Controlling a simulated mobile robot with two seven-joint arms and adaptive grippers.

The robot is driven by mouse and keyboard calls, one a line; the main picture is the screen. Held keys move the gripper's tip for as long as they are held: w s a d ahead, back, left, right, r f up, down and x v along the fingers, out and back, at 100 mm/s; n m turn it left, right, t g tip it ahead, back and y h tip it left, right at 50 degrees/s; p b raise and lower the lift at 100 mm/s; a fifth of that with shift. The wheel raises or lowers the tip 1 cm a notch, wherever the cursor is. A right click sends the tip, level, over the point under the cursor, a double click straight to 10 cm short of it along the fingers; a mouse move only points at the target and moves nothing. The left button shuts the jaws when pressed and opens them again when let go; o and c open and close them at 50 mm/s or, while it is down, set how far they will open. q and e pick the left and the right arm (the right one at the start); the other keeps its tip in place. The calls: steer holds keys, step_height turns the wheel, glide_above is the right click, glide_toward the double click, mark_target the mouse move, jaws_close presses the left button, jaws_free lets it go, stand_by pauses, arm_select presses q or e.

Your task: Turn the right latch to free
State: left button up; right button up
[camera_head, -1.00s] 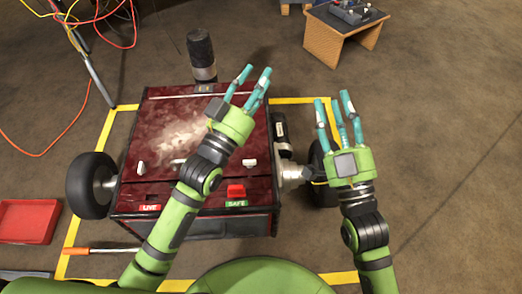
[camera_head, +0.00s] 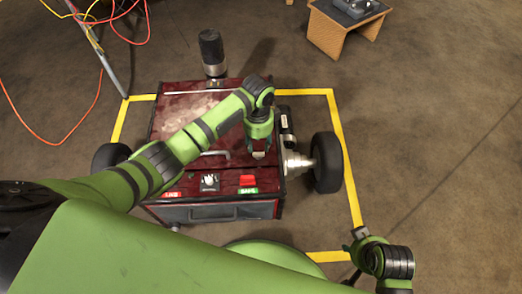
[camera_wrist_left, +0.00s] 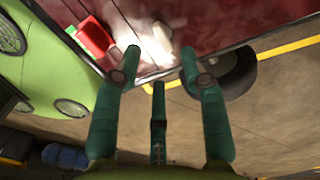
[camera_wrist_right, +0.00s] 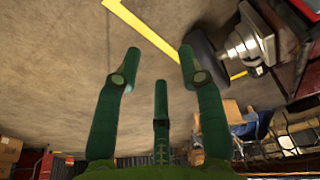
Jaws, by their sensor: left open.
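The right latch, a small pale tab (camera_wrist_left: 162,36), sits near the edge of the dark red lid (camera_head: 185,100) of the machine. In the left wrist view it lies between the spread fingertips of my left gripper (camera_wrist_left: 160,55). In the head view the left gripper (camera_head: 259,152) points down over the lid's right front part and mostly hides the latch. The left gripper is open; contact with the latch cannot be told. My right gripper (camera_wrist_right: 160,65) is open and empty, over bare floor. The left latch is hidden behind my left arm in the head view.
A red switch (camera_head: 248,180) above a green SAFE label (camera_head: 247,190) is close in front of the latch. A wheel (camera_head: 326,162) stands right of the machine. Yellow tape (camera_head: 345,165) marks the floor around it. A wooden stool (camera_head: 340,30) stands at the back.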

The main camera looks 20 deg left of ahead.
mark_target(259, 154)
arm_select(q)
step_height(259, 154, down, 5)
steer(key=shift+s+f+b, duration=0.1)
steer(key=shift+f+b, duration=0.1)
steer(key=shift+b, duration=0.85)
steer(key=shift+f, duration=0.35)
arm_select(e)
step_height(259, 154, up, 6)
steer(key=t, duration=0.1)
steer(key=shift+w+r+t, duration=0.25)
steer(key=shift+w+t, duration=0.05)
steer(key=shift+a, duration=0.1)
arm_select(q)
jaws_close()
